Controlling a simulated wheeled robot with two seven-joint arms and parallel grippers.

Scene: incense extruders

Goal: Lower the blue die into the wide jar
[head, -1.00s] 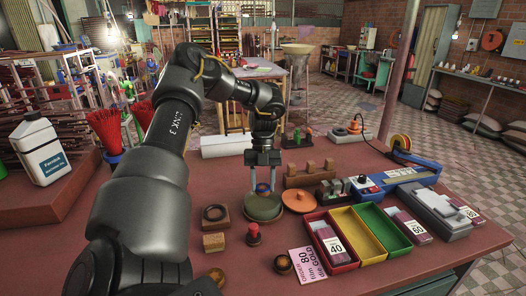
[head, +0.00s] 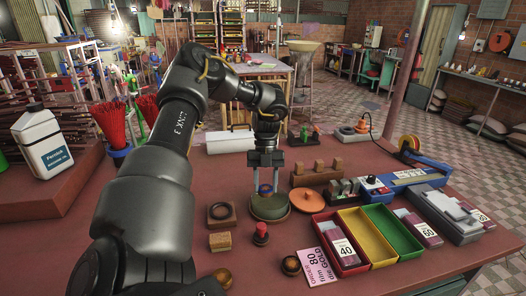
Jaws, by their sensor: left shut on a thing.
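The blue die (head: 265,188) is a small blue ring shape with an orange-brown middle, seen in the head view. My left gripper (head: 266,190) points straight down and is shut on it, with a finger on either side. Directly beneath is the wide jar (head: 269,210), a low, round, olive-green vessel. The die is at the height of the jar's mouth; I cannot tell whether it is above or just inside the rim. An orange round lid (head: 307,200) with a small knob lies on the table right of the jar. My right gripper is not in view.
A dark ring on a brown block (head: 221,214), a tan block (head: 220,242) and a red-topped knob (head: 261,234) stand left and in front. Red, yellow and green trays (head: 366,236) lie right. A wooden holder (head: 318,174) stands behind the lid. The front left table is partly bare.

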